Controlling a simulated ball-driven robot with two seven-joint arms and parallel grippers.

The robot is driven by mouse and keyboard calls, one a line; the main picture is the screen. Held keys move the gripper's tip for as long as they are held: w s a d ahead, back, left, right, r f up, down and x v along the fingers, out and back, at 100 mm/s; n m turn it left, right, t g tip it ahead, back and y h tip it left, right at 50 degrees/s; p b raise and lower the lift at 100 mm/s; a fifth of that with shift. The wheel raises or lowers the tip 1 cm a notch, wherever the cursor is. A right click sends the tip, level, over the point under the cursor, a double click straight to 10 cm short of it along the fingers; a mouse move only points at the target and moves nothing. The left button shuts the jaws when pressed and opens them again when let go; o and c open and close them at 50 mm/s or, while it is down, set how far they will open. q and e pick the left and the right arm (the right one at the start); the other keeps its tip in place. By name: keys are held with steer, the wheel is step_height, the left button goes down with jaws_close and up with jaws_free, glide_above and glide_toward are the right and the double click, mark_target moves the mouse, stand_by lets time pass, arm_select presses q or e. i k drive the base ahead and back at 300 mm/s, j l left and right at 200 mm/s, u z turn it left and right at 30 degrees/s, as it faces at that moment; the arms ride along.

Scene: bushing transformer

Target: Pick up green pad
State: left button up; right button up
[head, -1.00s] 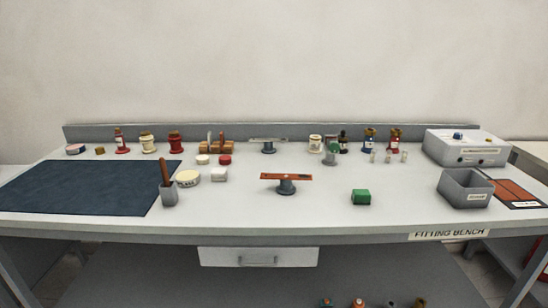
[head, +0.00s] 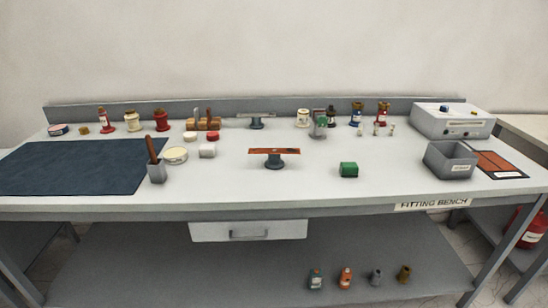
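Neither of my grippers is in the head view.
A grey bin (head: 450,160) stands right of the green block, with an orange mat beside it. A stand with an orange bar (head: 274,152) is to its left. A dark blue mat (head: 75,167) covers the left end. Small bottles line the back.

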mark_target(347, 169)
steer(key=i+l, duration=0.1)
steer(key=i, duration=0.55)
steer(key=i+l, duration=0.15)
steer(key=i, duration=0.5)
steer(key=k, duration=1)
steer(key=i, duration=1)
